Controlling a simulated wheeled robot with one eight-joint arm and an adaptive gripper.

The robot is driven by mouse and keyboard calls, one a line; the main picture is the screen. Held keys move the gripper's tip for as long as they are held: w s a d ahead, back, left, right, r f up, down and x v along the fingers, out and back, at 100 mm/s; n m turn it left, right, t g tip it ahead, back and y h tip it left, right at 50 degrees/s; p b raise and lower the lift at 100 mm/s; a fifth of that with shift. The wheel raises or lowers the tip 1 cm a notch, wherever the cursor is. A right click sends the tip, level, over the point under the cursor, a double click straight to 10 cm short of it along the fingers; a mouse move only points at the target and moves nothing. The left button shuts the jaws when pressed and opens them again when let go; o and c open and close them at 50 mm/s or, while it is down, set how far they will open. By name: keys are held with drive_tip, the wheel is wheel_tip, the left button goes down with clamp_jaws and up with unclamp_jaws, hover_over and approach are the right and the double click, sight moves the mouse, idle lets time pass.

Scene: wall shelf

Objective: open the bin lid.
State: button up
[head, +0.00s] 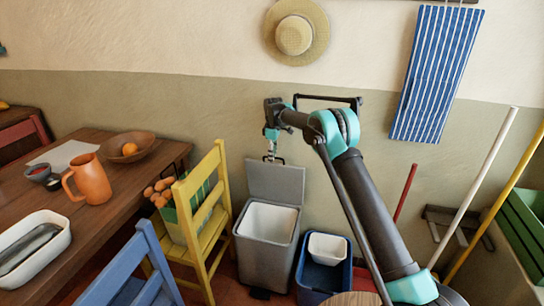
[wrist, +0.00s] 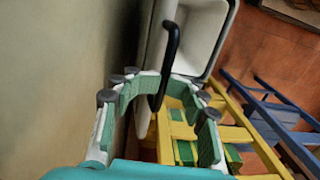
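The grey bin (head: 262,259) stands on the floor against the wall, its pale inside showing. Its lid (head: 275,184) is raised and stands about upright at the back of the bin. My gripper (head: 271,150) is just above the lid's top edge, pointing down. In the wrist view, my gripper (wrist: 158,88) has its fingers spread wide, with the black lid handle (wrist: 171,42) between them. The handle does not look clamped; whether a finger touches it I cannot tell. Part of the bin's pale rim and inside (wrist: 205,35) shows beyond the fingers.
A wooden table (head: 95,215) is at the left. The wall (head: 170,110) is close behind my gripper.

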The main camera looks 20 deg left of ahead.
drive_tip(key=shift+s+a, duration=0.1)
drive_tip(key=shift+r, duration=0.2)
